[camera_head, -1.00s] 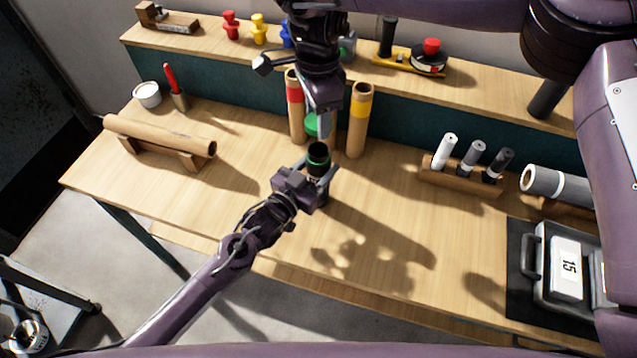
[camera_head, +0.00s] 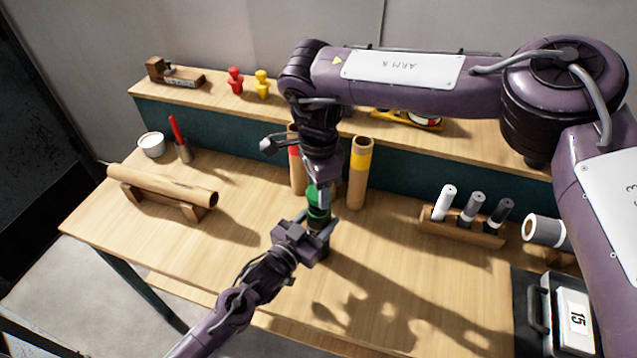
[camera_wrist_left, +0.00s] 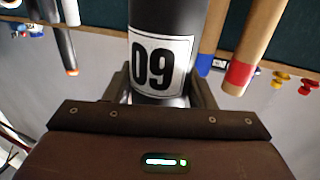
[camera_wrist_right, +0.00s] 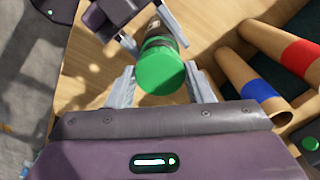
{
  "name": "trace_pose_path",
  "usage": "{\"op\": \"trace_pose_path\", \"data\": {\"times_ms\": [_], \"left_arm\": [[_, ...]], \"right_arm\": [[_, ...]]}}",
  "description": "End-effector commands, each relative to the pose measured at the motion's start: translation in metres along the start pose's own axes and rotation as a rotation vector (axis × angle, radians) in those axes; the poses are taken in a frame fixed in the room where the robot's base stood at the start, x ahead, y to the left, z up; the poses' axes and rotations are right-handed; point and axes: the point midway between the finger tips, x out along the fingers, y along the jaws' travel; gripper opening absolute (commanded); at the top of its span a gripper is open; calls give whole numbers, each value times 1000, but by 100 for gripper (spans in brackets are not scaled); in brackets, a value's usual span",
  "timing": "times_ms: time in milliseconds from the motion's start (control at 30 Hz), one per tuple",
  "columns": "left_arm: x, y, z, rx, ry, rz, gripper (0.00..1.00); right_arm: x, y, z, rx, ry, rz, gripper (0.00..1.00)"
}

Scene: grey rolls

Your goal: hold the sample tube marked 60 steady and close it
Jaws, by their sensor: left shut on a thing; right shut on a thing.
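The dark sample tube (camera_head: 318,214) stands upright over the table; its white label shows in the left wrist view (camera_wrist_left: 160,66), where the 60 appears upside down. My left gripper (camera_head: 321,231) is shut around the tube from its side. The green cap (camera_head: 316,195) is directly over the tube's mouth. It also shows in the right wrist view (camera_wrist_right: 161,75), lined up with the tube. My right gripper (camera_head: 319,187) points down and is shut on the cap. I cannot tell whether the cap is seated or just above the rim.
A cardboard roll (camera_head: 165,184) lies on a wooden cradle at left. The front middle table is clear.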

Motion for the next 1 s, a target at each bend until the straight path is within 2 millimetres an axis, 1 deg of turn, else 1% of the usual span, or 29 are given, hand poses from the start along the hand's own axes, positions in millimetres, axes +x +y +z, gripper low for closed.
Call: {"op": "trace_pose_path", "data": {"times_ms": [333, 633, 1000], "left_arm": [[0, 0, 0, 0, 0, 0, 9], [0, 0, 0, 0, 0, 0, 9], [0, 0, 0, 0, 0, 0, 9]], "right_arm": [[2, 0, 0, -1, 0, 1, 26], [17, 0, 0, -2, -1, 1, 26], [18, 0, 0, -2, -1, 0, 26]]}}
